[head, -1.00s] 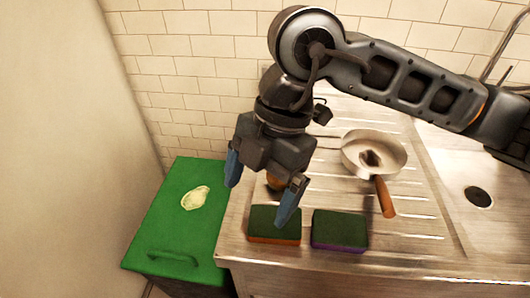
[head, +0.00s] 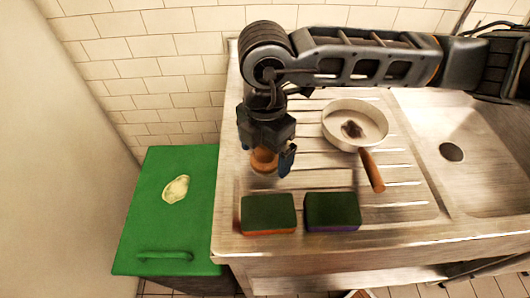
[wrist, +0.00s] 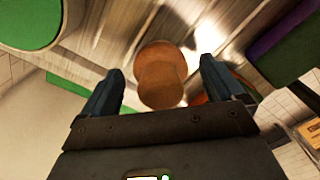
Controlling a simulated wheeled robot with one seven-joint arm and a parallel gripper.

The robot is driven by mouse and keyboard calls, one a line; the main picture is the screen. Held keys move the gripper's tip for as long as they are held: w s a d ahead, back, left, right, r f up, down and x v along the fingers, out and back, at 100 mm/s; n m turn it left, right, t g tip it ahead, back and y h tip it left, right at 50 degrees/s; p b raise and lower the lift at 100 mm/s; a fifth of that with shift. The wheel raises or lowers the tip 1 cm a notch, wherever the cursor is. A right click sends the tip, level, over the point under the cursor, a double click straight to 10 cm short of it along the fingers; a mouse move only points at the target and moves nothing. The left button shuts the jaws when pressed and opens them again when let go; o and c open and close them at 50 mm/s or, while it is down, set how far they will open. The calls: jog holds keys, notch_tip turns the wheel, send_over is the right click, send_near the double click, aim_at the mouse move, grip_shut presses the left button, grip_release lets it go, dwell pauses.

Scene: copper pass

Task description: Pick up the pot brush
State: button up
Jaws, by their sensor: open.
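The pot brush (head: 264,161) stands on the ribbed steel drainer, and its round brown wooden handle shows below my gripper. In the wrist view the brush handle (wrist: 161,75) lies between the two fingers. My gripper (head: 266,160) is open, pointing down, with its blue fingertips on either side of the handle. The wrist view also shows both fingers of my gripper (wrist: 163,90) apart, with gaps beside the handle. The bristle end of the brush is hidden.
Two sponges, one orange-based (head: 269,213) and one purple-based (head: 332,210), lie near the front edge. A pan (head: 340,112) with a wooden handle stands right of my gripper, before the sink basin (head: 490,165). A green-lidded bin (head: 150,215) stands at left.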

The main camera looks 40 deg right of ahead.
jog(key=shift+f, duration=0.2)
jog(key=c, duration=1.2)
